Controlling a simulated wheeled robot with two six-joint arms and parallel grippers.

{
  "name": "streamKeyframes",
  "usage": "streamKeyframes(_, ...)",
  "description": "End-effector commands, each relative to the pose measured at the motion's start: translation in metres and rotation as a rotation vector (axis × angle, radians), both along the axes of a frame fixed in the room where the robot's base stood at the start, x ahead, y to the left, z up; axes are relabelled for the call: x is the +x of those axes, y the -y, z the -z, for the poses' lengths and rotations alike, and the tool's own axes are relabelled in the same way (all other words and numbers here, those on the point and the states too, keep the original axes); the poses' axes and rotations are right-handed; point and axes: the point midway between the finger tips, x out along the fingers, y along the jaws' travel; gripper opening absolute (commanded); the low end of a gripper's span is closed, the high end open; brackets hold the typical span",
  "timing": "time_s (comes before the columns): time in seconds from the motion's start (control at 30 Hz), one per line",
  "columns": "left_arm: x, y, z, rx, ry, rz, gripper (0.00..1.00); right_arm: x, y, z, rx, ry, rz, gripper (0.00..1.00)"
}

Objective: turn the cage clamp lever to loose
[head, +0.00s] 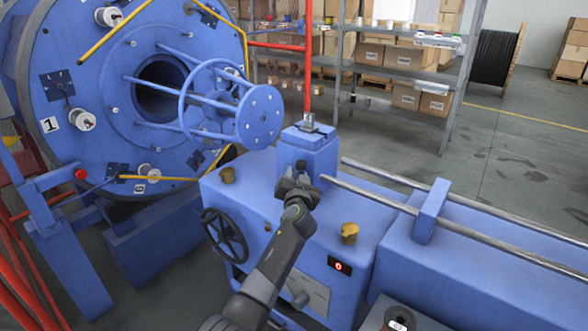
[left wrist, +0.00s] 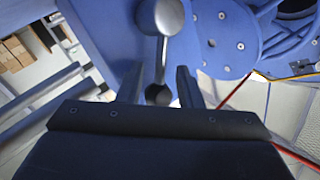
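A metal lever (left wrist: 163,50) with a large round ball end shows in the left wrist view. It runs from the ball at the top down to a dark round part between my fingertips. In the head view, a dark knob (head: 301,166) shows at the front of the blue clamp block (head: 314,152), beside my left gripper (head: 297,181); the rest of the lever is hidden there. In the left wrist view my left gripper (left wrist: 158,78) has its two fingers apart, one on each side of the lever's lower end. I cannot tell whether they touch it. My right gripper is not in view.
The blue strander disc (head: 105,100) and its cage (head: 225,108) stand at the left. Metal rails (head: 470,235) run right. Shelves (head: 400,75) stand behind.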

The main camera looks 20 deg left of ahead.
Motion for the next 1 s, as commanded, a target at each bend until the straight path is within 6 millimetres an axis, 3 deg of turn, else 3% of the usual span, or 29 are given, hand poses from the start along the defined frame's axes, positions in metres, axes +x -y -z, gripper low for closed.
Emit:
streamKeyframes(0.33,0.0001,0.0010,0.0003,-0.001,-0.001,0.000,0.32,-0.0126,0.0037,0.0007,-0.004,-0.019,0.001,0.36)
streamKeyframes(0.6,0.0001,0.0009,0.0003,0.000,-0.001,0.000,0.00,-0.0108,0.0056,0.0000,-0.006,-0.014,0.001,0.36)
streamKeyframes(1.0,0.0004,0.0002,-0.0017,-0.010,-0.003,-0.001,0.00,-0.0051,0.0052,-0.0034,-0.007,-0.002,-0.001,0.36)
